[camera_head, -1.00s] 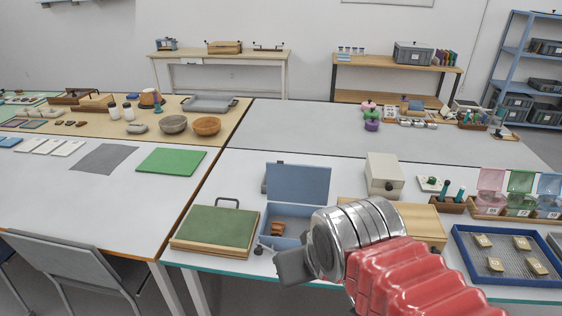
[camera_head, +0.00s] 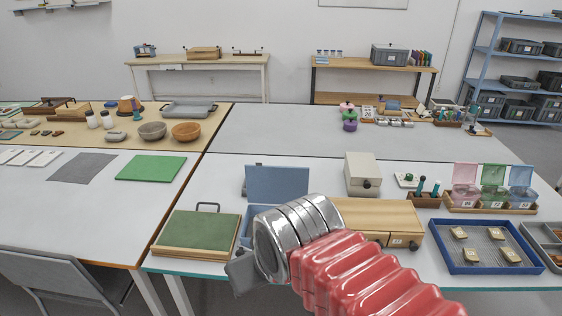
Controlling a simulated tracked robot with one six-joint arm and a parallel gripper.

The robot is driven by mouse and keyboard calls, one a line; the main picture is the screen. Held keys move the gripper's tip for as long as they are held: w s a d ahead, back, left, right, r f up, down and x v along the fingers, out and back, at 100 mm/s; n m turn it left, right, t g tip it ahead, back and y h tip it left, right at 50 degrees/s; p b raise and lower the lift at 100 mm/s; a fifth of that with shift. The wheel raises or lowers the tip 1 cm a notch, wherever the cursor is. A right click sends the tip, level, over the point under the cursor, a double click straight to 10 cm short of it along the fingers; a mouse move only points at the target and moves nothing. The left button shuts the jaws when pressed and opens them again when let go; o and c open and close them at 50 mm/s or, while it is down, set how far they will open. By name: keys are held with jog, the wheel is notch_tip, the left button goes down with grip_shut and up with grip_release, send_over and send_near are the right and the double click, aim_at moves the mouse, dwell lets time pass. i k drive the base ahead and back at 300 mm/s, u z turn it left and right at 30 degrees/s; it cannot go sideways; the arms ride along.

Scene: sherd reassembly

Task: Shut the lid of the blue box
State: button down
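The blue box (camera_head: 247,224) stands on the near white table with its lid (camera_head: 277,184) raised upright at the back. My arm covers most of the box's body and its inside. My gripper (camera_head: 243,273) shows as a grey piece at the end of the silver and red arm, in front of the box in the picture. Its fingers cannot be made out, and I cannot tell whether it touches the box. A small clear blue container (camera_head: 520,187) with a raised lid stands at the far right.
A green-topped wooden board (camera_head: 200,233) with a handle lies left of the box. A wooden drawer box (camera_head: 380,220) is at its right, with a beige box (camera_head: 361,174) behind. A blue-rimmed tray (camera_head: 487,246) lies further right. The table behind the lid is clear.

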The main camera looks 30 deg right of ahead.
aim_at(265, 184)
jog(key=z, duration=0.1)
jog(key=i, duration=1)
jog(key=u, duration=0.1)
